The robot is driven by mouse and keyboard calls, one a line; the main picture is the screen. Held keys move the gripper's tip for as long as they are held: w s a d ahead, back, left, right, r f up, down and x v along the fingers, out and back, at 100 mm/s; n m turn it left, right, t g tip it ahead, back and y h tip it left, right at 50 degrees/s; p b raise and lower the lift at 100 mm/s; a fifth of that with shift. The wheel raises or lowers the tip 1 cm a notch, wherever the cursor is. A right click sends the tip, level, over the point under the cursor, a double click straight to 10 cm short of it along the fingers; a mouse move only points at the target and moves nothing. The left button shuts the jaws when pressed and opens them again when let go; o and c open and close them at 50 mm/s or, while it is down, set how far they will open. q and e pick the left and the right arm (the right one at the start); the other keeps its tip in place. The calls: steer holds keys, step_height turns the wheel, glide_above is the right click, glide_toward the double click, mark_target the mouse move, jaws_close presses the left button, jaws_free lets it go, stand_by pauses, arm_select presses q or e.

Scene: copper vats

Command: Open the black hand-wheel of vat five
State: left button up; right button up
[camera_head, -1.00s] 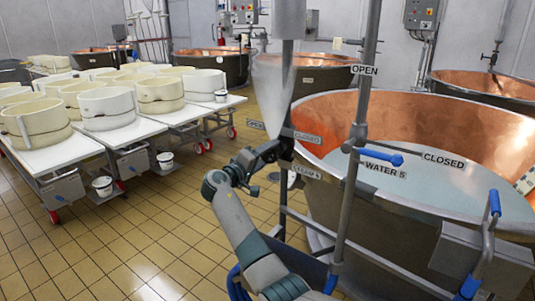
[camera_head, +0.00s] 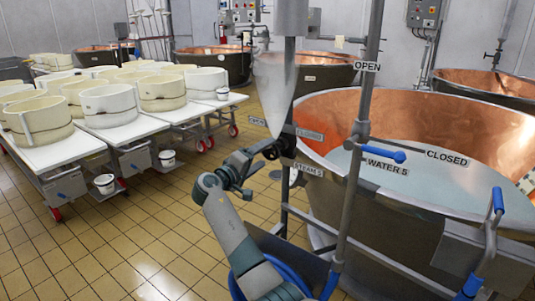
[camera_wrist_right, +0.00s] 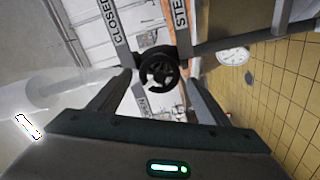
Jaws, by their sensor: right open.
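The black hand-wheel (camera_wrist_right: 160,72) shows nearly face-on in the right wrist view, beside the CLOSED and STEAM labels. In the head view the wheel (camera_head: 270,151) sits on the pipe left of the STEAM 5 label (camera_head: 309,170), partly behind my gripper. My right gripper (camera_head: 246,160) is open and in front of the wheel. In the right wrist view its fingers (camera_wrist_right: 158,78) stand on either side of the wheel in the picture, with no clear contact. Vat five (camera_head: 430,130) is a copper vat with pale liquid. My left gripper is not in view.
A blue-handled WATER 5 valve (camera_head: 385,154) and an upright pipe (camera_head: 358,150) stand right of the wheel. White tables (camera_head: 85,148) with round moulds stand at left. A round gauge (camera_wrist_right: 233,56) shows beside the wheel. Tiled floor at lower left is clear.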

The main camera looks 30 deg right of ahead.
arm_select(q)
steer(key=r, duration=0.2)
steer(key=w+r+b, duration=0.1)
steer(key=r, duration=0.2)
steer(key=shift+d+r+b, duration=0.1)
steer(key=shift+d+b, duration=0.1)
steer(key=shift+b, duration=0.1)
arm_select(e)
steer(key=v, duration=1.3)
steer(key=shift+a, duration=0.35)
steer(key=shift+s+f, duration=0.1)
steer(key=shift+s, duration=0.05)
